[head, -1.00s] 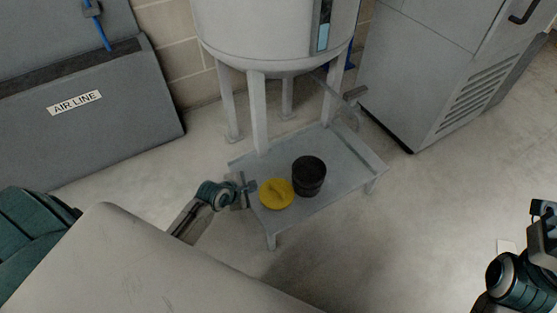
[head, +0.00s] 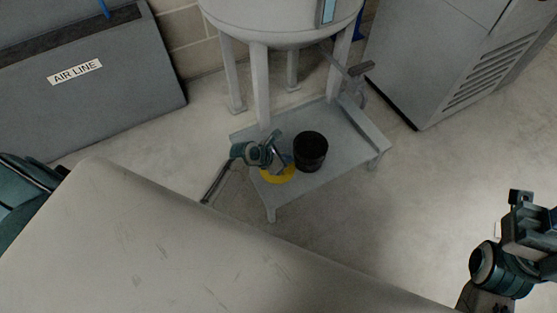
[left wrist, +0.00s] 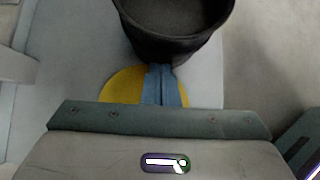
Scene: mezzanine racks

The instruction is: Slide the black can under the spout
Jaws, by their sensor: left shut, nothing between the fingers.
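The black can (head: 310,152) stands upright and open-topped on a low grey stand (head: 335,124) below the tank. My left gripper (head: 284,161) is shut and empty, over a yellow disc (head: 279,177) at the can's left. In the left wrist view, the closed fingers (left wrist: 162,85) point at the lower side of the can (left wrist: 172,45); I cannot tell whether they touch it. My right gripper (head: 525,215) is at the right edge, its jaw state unclear.
The tank's legs (head: 261,88) rise at the back left of the stand. The stand has a raised rail (head: 362,124) on its right. A grey cabinet (head: 440,70) is at the back right. A large pale surface (head: 190,235) fills the foreground.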

